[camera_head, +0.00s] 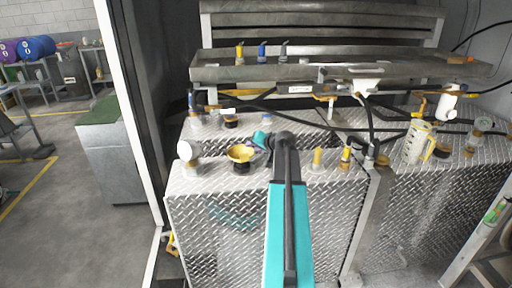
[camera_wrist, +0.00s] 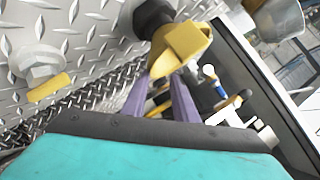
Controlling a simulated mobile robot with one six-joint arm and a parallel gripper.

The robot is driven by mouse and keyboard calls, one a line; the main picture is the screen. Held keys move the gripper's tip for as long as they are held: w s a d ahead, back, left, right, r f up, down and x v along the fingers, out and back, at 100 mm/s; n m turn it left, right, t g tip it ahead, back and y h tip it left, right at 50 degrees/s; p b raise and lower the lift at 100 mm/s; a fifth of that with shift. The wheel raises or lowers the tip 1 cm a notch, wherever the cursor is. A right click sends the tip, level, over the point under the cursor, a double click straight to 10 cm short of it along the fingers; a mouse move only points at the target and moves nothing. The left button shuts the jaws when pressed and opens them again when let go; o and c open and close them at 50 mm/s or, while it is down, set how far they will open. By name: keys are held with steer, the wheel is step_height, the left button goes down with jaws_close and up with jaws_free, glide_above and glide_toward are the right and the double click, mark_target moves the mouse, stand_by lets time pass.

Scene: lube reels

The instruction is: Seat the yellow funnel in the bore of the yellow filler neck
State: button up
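The yellow funnel (camera_head: 240,152) shows in the head view just left of my gripper (camera_head: 262,140), with its wide mouth up. It stands over a dark neck (camera_head: 241,168) on the diamond-plate tank top; I cannot tell whether its spout is inside the bore. In the wrist view the funnel (camera_wrist: 182,48) is at the tips of my purple fingers (camera_wrist: 165,77), which appear shut on its edge. A black cylindrical part (camera_wrist: 151,17) lies right beside the funnel there. Any yellow marking on the neck under the funnel is hidden.
A white-capped fitting (camera_head: 186,152) stands left of the funnel. A yellow post (camera_head: 317,158) and a yellow-and-black fitting (camera_head: 345,158) stand to the right. A grey shelf (camera_head: 340,70) runs behind. A white jug (camera_head: 417,142) sits on the right tank.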

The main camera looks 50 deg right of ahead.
steer(key=shift+r, duration=0.1)
steer(key=b+v, duration=0.1)
steer(key=v, duration=1.1)
steer(key=shift+b, duration=0.35)
stand_by(0.5)
